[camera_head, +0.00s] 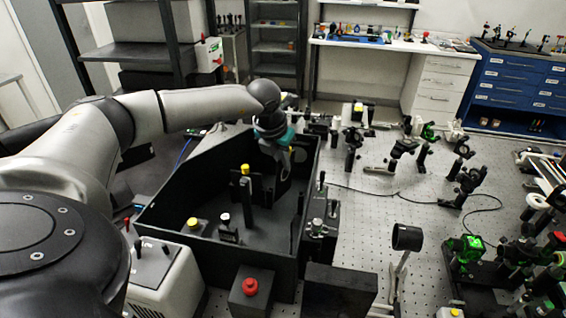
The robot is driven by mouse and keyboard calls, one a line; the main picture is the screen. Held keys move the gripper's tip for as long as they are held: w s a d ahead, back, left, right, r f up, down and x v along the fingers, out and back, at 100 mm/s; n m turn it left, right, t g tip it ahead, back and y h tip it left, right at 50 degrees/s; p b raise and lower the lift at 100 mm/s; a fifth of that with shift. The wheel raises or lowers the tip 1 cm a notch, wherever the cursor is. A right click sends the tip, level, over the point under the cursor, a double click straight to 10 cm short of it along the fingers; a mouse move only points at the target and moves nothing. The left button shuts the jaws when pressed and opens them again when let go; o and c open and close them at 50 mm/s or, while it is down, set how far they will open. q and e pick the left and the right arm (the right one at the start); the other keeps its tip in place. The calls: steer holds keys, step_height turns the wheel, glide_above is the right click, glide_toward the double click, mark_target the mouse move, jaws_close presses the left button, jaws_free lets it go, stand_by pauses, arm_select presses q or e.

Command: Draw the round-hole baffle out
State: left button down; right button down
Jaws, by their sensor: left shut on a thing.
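My left gripper (284,157) reaches in from the left over the far right part of a black open-topped box (198,268). It is shut on a dark upright plate, the round-hole baffle (266,188), which shows just below it inside the box. The fingers and the dark box wall hide much of the plate, and I cannot make out its hole. I cannot tell whether its lower edge touches the box floor. My right gripper is not in view.
Inside the box stand a tall post with a yellow cap (245,185), a silver-capped mount (225,220) and a yellow-knobbed mount (193,225). A red-button box (250,290) stands in front. Optics mounts crowd the perforated bench (375,215) to the right.

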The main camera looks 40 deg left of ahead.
arm_select(q)
steer(key=shift+s+d+t+b, duration=0.2)
steer(key=shift+t+b, duration=0.8)
steer(key=shift+b, duration=1.05)
steer(key=shift+b, duration=0.3)
steer(key=shift+r, duration=0.15)
stand_by(0.3)
steer(key=shift+r+p, duration=0.4)
steer(key=shift+r, duration=0.35)
